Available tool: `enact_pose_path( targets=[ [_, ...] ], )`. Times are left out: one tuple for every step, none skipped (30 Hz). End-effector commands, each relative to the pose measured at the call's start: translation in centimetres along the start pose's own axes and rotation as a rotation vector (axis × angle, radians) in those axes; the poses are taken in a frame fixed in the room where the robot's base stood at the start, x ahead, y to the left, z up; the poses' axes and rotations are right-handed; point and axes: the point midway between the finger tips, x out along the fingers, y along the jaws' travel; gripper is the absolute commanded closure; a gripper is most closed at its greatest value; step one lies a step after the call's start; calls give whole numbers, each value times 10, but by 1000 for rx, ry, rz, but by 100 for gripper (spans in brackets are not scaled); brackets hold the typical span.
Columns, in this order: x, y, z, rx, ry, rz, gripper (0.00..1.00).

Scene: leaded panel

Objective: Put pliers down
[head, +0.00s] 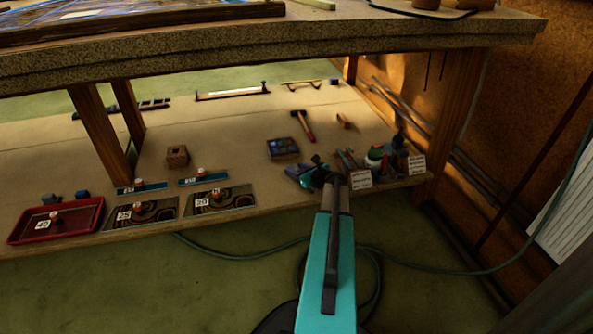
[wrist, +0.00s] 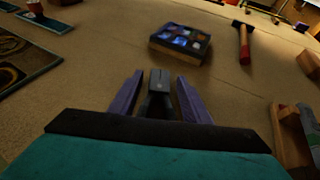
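My gripper (wrist: 160,77) reaches over the lower shelf (head: 225,125) of the workbench, near its front right part. Its two purple fingers stand apart. A small dark grey piece (wrist: 160,84), which looks like part of the pliers, lies between them with a narrow gap on each side. In the head view my gripper (head: 308,172) is close above the shelf, and a dark shape (head: 318,159) shows beside it. Most of the piece is hidden by my gripper, and I cannot tell whether it rests on the shelf.
A dark box with blue-grey compartments (head: 283,148) and a red-handled hammer (head: 303,126) lie behind my gripper. Bottles, tools and white cards (head: 361,180) stand close on the right. A red tray (head: 57,221) and patterned boards (head: 219,202) are left. The benchtop edge (head: 300,47) overhangs above.

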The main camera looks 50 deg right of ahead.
Motion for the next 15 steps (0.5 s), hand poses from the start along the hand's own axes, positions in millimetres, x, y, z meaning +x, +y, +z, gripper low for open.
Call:
enact_pose_path(
  targets=[
    [0, 0, 0, 0, 0, 0, 57],
    [0, 0, 0, 0, 0, 0, 57],
    [0, 0, 1, 0, 0, 0, 57],
    [0, 0, 1, 0, 0, 0, 57],
    [-1, 0, 2, 0, 0, 0, 57],
    [-2, 0, 3, 0, -1, 0, 57],
    [-4, 0, 3, 0, 0, 0, 57],
    [-6, 0, 3, 0, 0, 0, 57],
    [-8, 0, 4, 0, 0, 0, 57],
    [-11, 0, 4, 0, 0, -1, 57],
    [-14, 0, 4, 0, 0, -1, 57],
    [-18, 0, 4, 0, 0, -1, 57],
    [-22, 0, 4, 0, 0, -2, 57],
    [-26, 0, 4, 0, 1, -2, 57],
    [-31, 0, 4, 1, 1, -2, 57]
  ],
)
